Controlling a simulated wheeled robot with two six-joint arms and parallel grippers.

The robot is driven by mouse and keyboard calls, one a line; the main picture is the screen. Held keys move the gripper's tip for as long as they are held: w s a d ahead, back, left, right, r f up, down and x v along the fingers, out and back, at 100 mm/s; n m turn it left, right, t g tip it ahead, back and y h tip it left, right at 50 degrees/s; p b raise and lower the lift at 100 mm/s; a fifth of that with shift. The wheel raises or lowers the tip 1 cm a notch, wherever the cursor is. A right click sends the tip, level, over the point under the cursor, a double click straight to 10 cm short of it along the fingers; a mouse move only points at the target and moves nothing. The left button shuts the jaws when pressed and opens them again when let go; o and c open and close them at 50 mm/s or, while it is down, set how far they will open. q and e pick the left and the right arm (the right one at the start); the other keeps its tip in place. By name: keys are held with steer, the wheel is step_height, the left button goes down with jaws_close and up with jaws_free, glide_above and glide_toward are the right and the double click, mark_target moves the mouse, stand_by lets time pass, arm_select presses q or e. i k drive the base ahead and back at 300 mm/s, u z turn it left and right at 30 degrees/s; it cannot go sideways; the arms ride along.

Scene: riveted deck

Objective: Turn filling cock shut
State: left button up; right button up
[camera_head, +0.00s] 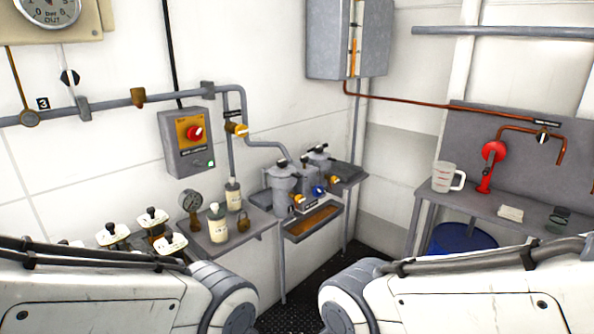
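The labels are too small to read, so I cannot tell for certain which cock is the filling cock. A small cock with a black handle (541,137) sits under a black label on the copper spout pipe (563,150) at the right, above the bench. Another valve with a yellow-orange handle (237,130) is on the grey wall pipe at the left. Further yellow handles (298,201) and a blue knob (319,190) are at the twin grey filter housings (284,184) in the middle. Only my upper arm links show; neither gripper is in view.
A blue drum (460,240) stands below. A switch box (187,143) hangs left. Dark deck (300,305) lies between my arms.

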mark_target(304, 158)
steer(key=z, duration=0.85)
steer(key=i, duration=1.5)
steer(key=u, duration=0.9)
